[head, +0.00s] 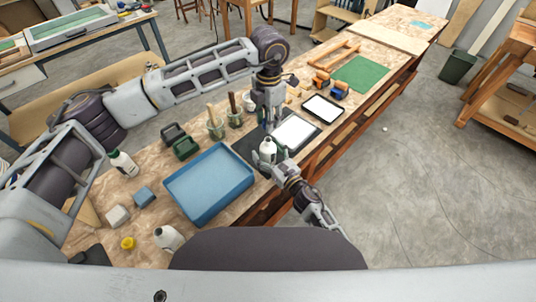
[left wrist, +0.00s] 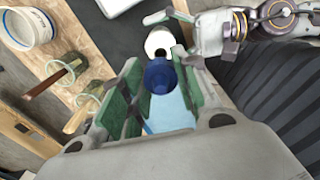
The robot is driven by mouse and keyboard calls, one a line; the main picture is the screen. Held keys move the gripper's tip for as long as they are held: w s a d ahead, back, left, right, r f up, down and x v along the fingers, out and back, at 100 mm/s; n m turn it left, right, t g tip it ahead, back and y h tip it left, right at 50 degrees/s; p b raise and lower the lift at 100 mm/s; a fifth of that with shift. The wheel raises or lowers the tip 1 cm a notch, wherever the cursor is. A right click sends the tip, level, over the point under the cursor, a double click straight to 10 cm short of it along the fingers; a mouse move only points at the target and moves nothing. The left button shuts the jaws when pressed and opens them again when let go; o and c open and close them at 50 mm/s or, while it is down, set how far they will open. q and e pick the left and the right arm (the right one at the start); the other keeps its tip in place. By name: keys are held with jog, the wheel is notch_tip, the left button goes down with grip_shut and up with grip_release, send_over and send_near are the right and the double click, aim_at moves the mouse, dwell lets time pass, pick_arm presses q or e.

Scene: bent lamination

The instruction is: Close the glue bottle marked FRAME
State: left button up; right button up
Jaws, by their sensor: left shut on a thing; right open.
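A white bottle (head: 267,148) with a dark top stands near the front edge of the bench, by the black mat. In the left wrist view the bottle (left wrist: 159,40) shows a dark round mouth. No marking is legible on it. My left gripper (head: 268,125) is above the bottle, and its green pads are shut on a dark blue cap (left wrist: 160,77). The cap appears apart from the bottle. My right gripper (head: 279,162) is open beside the bottle, its fingers close around it; contact is unclear.
A blue tray (head: 208,212) lies left of the bottle. Jars with brushes (head: 215,127) stand behind it. A white tablet-like panel (head: 297,132) lies to the right. Other white bottles (head: 123,163) and (head: 168,238), with a yellow item (head: 127,243), stand at the left.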

aim_at(269, 139)
jog(key=c, duration=1.6)
pick_arm(q)
jog(key=shift+f, duration=2.5)
pick_arm(e)
jog(key=shift+o, duration=0.2)
pick_arm(q)
jog(key=shift+f, duration=0.1)
jog(key=shift+f, duration=0.8)
jog(key=shift+f, duration=0.55)
pick_arm(e)
grip_shut()
